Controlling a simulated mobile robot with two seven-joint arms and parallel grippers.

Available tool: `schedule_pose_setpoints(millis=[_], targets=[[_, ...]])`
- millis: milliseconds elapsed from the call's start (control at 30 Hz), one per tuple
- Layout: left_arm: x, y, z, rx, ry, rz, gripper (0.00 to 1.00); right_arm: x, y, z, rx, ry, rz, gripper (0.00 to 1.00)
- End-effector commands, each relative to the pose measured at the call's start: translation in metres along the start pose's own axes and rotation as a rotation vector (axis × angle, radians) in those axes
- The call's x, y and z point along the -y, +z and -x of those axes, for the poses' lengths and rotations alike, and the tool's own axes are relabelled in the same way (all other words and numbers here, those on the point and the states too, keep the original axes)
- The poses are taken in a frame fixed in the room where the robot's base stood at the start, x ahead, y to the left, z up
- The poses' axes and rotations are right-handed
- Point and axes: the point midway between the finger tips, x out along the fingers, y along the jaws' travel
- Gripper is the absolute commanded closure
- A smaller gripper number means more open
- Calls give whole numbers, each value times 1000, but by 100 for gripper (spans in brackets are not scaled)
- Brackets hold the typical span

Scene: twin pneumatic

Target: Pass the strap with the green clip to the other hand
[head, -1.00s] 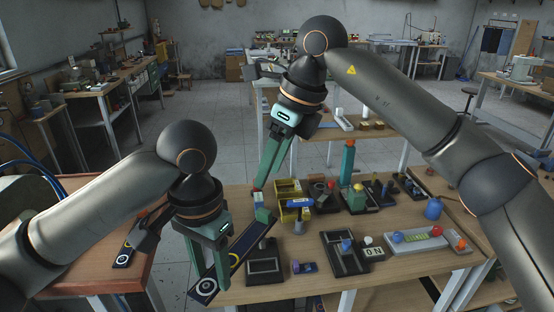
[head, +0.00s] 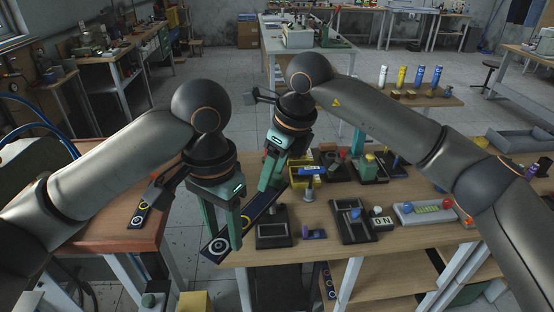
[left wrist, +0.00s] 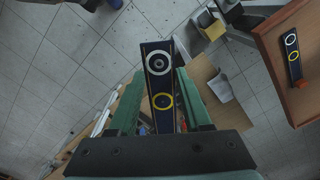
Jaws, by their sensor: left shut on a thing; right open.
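A dark blue strap (head: 262,206) with a white ring and a yellow ring is held in my left gripper (head: 223,238). It slants up to the right, in the air in front of the bench. In the left wrist view the strap (left wrist: 159,75) lies between the two green fingers. No green clip on it can be made out. My right gripper (head: 266,186) is open, its fingers pointing down near the strap's far end. I cannot tell whether the strap lies between them.
Another dark strap with rings (head: 141,213) lies on the reddish bench (head: 110,232) at left. The wooden workbench (head: 400,250) carries a yellow bin (head: 301,178), dark fixtures, and a grey tray (head: 430,213). Open floor shows between the benches.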

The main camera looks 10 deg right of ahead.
Motion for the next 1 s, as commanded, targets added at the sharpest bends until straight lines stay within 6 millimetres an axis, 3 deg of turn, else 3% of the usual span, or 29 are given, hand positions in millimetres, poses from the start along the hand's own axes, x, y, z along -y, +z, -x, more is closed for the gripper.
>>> schedule_pose_setpoints(millis=[267,800,1000], targets=[[0,0,0,0,0,0,100,0,0,-2,0,0,0,43],[0,-1,0,-3,0,2,100,-2,1,-2,0,5,4,100],[0,-1,0,-5,0,4,100,-4,1,-2,1,8,7,100]])
